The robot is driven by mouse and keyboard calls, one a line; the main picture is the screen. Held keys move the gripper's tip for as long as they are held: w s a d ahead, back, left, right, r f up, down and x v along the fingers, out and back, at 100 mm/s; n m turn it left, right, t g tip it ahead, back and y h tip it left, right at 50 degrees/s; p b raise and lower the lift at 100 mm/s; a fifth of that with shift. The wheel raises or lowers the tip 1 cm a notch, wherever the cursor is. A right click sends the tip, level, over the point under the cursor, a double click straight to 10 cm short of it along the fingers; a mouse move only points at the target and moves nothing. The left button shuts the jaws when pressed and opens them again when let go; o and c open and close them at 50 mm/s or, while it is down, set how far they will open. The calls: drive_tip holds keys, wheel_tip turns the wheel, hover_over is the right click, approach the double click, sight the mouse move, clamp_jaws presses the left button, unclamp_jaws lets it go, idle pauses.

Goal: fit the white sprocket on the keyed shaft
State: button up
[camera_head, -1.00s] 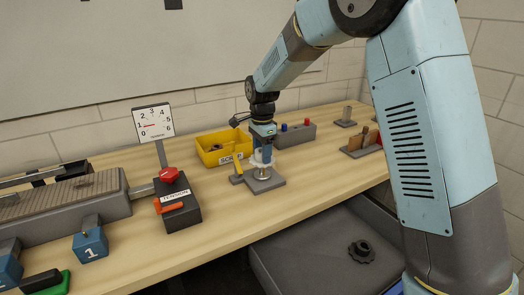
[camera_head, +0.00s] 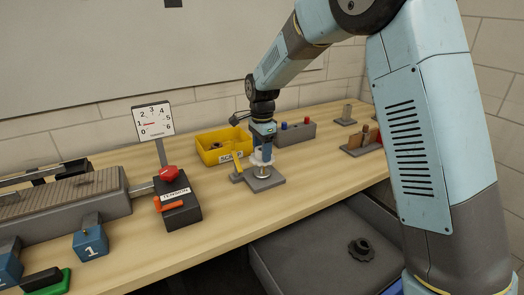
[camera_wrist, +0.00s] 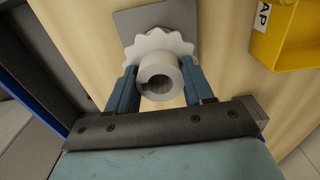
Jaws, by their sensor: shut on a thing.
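The white sprocket (camera_head: 261,157) is toothed with a raised round hub, and it sits between the fingers of my gripper (camera_head: 262,149). In the wrist view, my gripper (camera_wrist: 159,84) is shut on the hub of the sprocket (camera_wrist: 158,44), one blue finger on each side. The hub's open bore with a notch faces the camera. Below the sprocket in the head view, a short pale shaft (camera_head: 263,172) stands on a grey base plate (camera_head: 268,183). The plate (camera_wrist: 183,14) also shows behind the sprocket in the wrist view. I cannot tell whether the shaft is inside the bore.
A grey block with coloured pegs (camera_head: 297,133) is behind right. A tension box (camera_head: 178,204) stands left. The front table strip is clear.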

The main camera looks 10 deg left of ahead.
drive_tip(key=shift+f, duration=2.45)
idle(0.5)
drive_tip(key=o, duration=1.2)
drive_tip(key=shift+r, duration=0.1)
wheel_tip(320, 180, up, 14)
drive_tip(key=shift+f, duration=0.25)
